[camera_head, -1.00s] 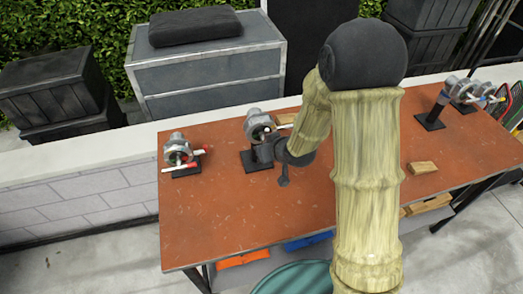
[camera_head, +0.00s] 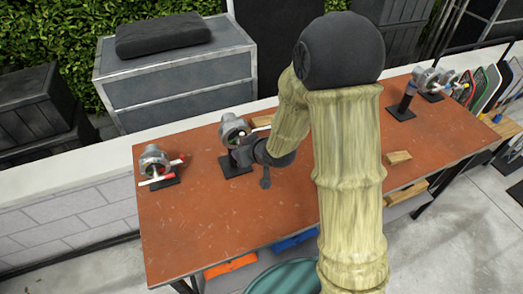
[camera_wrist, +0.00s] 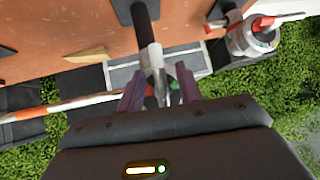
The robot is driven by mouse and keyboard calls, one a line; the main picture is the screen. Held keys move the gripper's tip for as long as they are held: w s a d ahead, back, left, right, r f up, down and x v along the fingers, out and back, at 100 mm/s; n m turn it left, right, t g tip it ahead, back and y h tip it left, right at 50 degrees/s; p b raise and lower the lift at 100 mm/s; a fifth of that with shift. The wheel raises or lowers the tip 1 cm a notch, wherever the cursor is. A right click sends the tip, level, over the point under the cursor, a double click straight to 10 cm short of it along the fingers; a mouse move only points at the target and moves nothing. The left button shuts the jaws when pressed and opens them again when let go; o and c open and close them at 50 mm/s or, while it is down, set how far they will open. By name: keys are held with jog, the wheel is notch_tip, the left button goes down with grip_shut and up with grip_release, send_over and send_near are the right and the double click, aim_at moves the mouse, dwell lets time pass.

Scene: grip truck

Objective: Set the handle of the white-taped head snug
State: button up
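The middle grip head (camera_head: 233,130) stands on a short post with a dark square base on the orange table (camera_head: 190,225). A pale handle (camera_head: 262,128) shows at its right, presumably the white-taped one. My gripper (camera_head: 243,153) is close in front of this head, and my arm covers part of the area. In the wrist view, my two purple fingers (camera_wrist: 158,92) stand apart with grey metal of the head (camera_wrist: 154,58) showing between them. The gap appears open; contact is unclear. A pale strip with orange parts crosses at the left in the wrist view; I cannot tell whether it is the handle.
A head with red-tipped handles (camera_head: 155,162) stands at the table's left; it also shows in the wrist view (camera_wrist: 250,35). Another head (camera_head: 430,80) stands at the far right. A wood block (camera_head: 398,157) lies right of my arm. The table's front left is clear.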

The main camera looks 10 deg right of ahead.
jog(key=b+v, duration=0.2)
jog(key=v, duration=1.3)
jog(key=shift+r, duration=0.25)
jog(key=shift+s+a, duration=0.1)
jog(key=shift+s, duration=0.1)
